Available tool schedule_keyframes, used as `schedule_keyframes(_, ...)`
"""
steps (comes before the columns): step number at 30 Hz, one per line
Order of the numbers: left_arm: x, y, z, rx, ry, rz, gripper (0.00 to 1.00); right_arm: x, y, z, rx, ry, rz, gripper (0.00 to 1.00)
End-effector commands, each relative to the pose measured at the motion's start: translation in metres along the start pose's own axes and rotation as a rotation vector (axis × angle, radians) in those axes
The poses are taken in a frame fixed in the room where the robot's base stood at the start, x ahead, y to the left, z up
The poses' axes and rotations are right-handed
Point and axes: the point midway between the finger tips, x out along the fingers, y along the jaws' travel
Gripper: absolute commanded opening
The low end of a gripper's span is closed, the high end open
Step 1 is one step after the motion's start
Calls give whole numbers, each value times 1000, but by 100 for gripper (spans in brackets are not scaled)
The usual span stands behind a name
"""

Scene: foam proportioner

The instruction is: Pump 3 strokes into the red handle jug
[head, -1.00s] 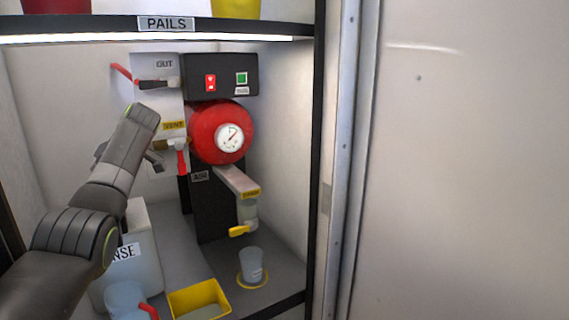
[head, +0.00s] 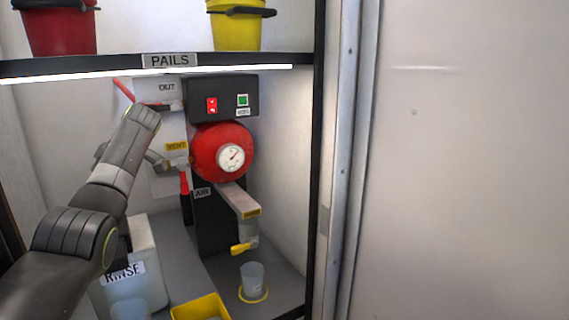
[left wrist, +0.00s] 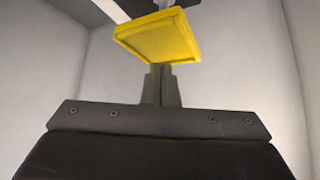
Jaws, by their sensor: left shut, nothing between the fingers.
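A clear bluish jug (head: 130,309) is cut off by the bottom left edge of the head view, and its handle is out of sight. A clear cup (head: 252,279) stands upright on a yellow ring under the nozzle with the yellow tap (head: 243,247). The red round tank with a gauge (head: 230,158) is above it. My left arm reaches to the OUT and VENT panel, its wrist covering part of it. In the left wrist view my left gripper (left wrist: 160,76) is shut and empty, its tips close to a yellow plate (left wrist: 160,35); contact is unclear. My right gripper is not in view.
The black switch box (head: 222,98) has a red switch and a green button. A red lever (head: 184,183) hangs below the VENT label. A RINSE container (head: 147,262) and a yellow tray (head: 200,308) stand below. The PAILS shelf (head: 230,65) is overhead; a post borders the right.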

Motion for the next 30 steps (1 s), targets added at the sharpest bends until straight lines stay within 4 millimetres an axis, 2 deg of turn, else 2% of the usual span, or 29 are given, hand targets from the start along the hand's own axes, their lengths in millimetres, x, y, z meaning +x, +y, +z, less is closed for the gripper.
schedule_keyframes(17,2,0,1,-1,0,0,0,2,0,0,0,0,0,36)
schedule_keyframes(30,15,0,12,0,0,-1,0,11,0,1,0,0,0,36)
